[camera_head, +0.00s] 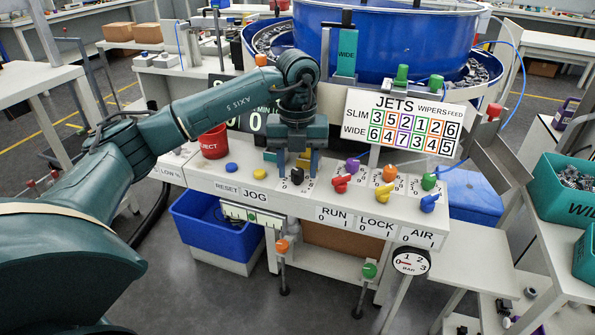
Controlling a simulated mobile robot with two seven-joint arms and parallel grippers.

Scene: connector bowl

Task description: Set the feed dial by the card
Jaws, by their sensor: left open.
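The card (402,126) stands upright behind the console. It is headed JETS, WIPERS and FEED, with a SLIM row reading 3 5 2 1 2 6 and a WIDE row reading 6 4 7 3 4 5. A black dial (297,176) sits on the console top. My left gripper (293,166) points down just above and around this dial, its jaws open; contact cannot be told. The dial's scale is mostly hidden. A teal block marked WIDE (347,58) stands by the blue bowl. My right gripper is out of view.
Purple (352,165), red (340,184), orange (389,173), yellow (384,190), green (429,181) and blue (428,203) knobs stand close to the right. A red REJECT cup (214,142) and blue button (232,168) are left. RUN, LOCK and AIR labels line the front.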

